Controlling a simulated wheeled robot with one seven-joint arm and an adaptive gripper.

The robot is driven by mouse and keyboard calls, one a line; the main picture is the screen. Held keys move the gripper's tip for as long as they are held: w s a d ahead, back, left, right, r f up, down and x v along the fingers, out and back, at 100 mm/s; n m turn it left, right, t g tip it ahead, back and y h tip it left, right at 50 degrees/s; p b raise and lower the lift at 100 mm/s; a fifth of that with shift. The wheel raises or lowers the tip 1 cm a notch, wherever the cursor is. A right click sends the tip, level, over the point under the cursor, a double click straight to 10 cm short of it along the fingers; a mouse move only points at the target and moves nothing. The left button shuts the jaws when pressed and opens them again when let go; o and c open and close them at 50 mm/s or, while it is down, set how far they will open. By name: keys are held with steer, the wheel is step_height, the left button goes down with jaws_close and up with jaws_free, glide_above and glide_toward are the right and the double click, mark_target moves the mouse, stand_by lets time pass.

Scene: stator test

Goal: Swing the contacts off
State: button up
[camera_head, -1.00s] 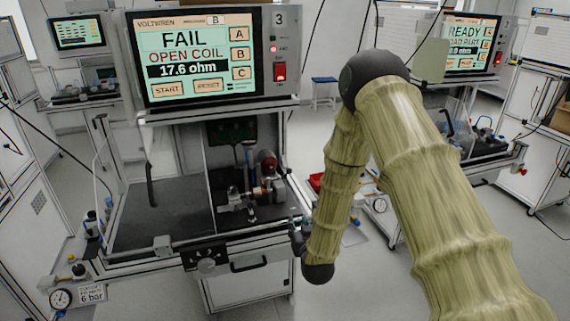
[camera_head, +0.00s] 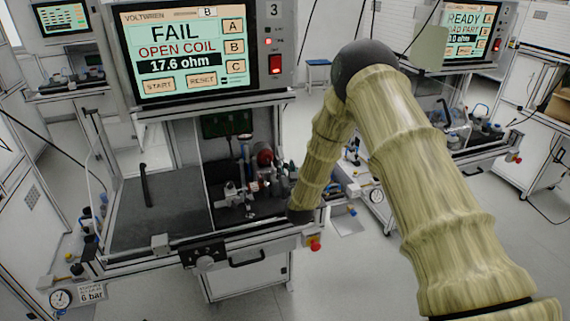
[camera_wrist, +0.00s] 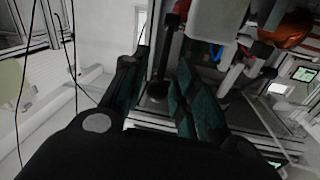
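The test fixture with the contacts (camera_head: 250,190) sits in the right half of the station, with metal parts, a blue tube and a red round part. It is small, and I cannot tell the contacts' position. In the wrist view, a dark rod with a rounded end (camera_wrist: 157,90) stands between my gripper's fingers (camera_wrist: 160,98), with a grey-white block (camera_wrist: 218,18) and a copper-red part (camera_wrist: 285,25) beyond. The two teal-padded fingers are apart; I see no grip on the rod. In the head view, my gripper is hidden around my dark wrist joint beside the fixture.
The station screen (camera_head: 190,50) reads FAIL, OPEN COIL, 17.6 ohm. A red switch (camera_head: 275,63) is beside it. The left bay floor (camera_head: 160,218) is clear around a black upright handle (camera_head: 147,185). A red knob (camera_head: 314,244) sits at the front right edge.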

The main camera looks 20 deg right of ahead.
steer(key=shift+w+f, duration=0.1)
steer(key=shift+w, duration=0.9)
jaws_close()
